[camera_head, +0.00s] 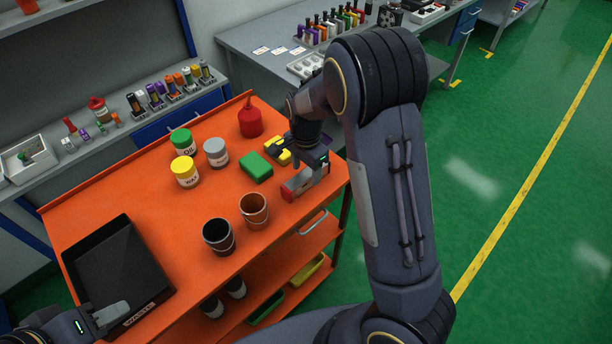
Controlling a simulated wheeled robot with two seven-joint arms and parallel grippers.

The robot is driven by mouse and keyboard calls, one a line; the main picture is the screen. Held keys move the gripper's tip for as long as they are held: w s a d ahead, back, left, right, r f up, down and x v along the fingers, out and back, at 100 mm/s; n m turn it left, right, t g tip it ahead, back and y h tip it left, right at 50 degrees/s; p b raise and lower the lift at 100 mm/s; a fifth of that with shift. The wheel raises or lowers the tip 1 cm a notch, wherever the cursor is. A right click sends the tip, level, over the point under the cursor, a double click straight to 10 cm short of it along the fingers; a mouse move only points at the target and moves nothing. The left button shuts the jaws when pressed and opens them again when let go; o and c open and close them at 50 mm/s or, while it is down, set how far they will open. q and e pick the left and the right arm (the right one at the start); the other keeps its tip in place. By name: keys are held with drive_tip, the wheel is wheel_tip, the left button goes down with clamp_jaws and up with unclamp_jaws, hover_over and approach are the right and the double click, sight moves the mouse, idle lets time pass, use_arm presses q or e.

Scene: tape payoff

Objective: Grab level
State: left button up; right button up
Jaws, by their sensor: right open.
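A red and grey block (305,182), which looks like the level, lies near the right edge of the orange cart top (120,200). My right gripper (312,163) is open just above and behind it, and its fingers partly hide the block. I cannot tell if they touch it. A yellow item (277,149) sits just left of this gripper, partly hidden by it. My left gripper (108,316) is at the lower left, over the front edge of the black waste tray (93,240); I cannot tell whether it is open.
A green block (256,167), green-lidded can (182,143), grey can (215,152), yellow can (185,172) and red oil can (249,118) stand left of my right gripper. A black cup (218,236) and a copper-coloured cup (254,209) stand in front. Workbenches with tools line the back.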

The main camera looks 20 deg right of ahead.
drive_tip(key=shift+f, duration=1.3)
drive_tip(key=shift+s, duration=0.1)
drive_tip(key=c, duration=1.1)
drive_tip(key=shift+r, duration=0.1)
drive_tip(key=shift+c, duration=0.5)
drive_tip(key=shift+r, duration=0.1)
